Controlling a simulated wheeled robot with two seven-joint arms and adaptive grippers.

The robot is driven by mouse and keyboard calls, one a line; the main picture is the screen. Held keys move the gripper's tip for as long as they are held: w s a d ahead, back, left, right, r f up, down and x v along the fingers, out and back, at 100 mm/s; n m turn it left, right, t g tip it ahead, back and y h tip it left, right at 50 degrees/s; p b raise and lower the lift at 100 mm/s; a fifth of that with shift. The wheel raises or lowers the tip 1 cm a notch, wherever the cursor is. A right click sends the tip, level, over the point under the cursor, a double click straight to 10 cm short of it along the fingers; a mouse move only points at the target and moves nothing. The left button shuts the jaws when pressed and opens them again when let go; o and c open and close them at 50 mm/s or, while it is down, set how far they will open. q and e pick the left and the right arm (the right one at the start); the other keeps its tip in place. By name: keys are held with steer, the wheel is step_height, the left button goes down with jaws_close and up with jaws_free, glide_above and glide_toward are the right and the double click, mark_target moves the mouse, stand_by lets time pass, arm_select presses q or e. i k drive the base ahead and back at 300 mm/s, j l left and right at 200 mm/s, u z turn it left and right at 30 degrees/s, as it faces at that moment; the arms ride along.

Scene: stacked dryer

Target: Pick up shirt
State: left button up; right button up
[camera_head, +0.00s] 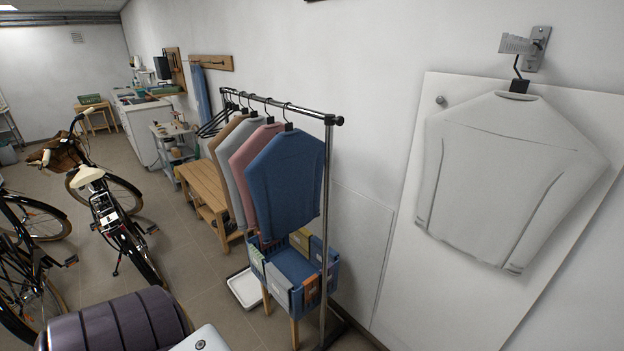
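A white long-sleeved shirt (508,178) hangs on a hanger from a metal wall hook (524,46) at the right, flat in front of a white panel. Several more shirts hang on a clothes rack in the middle: a blue one (287,182) in front, then a pink one (245,160), a light grey one (226,158) and a tan one (218,140), each partly hidden by the one before it. Neither of my grippers is in view.
The black rack rail (265,99) has a metal post (325,220) at its near end. A blue crate (292,268) stands below the shirts, with a white tray (245,289) beside it. A wooden bench (207,190) is behind. Bicycles (105,205) stand left; floor (190,235) between is clear.

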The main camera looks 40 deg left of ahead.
mark_target(283, 181)
steer(key=u, duration=1.6)
steer(key=i+j+z, duration=0.4)
steer(key=j, duration=0.5)
steer(key=i+j+z, duration=0.35)
steer(key=j, duration=0.6)
steer(key=i+j+z, duration=0.1)
steer(key=j+z, duration=0.3)
steer(key=j, duration=0.65)
steer(key=j+z, duration=0.35)
steer(key=j, duration=0.7)
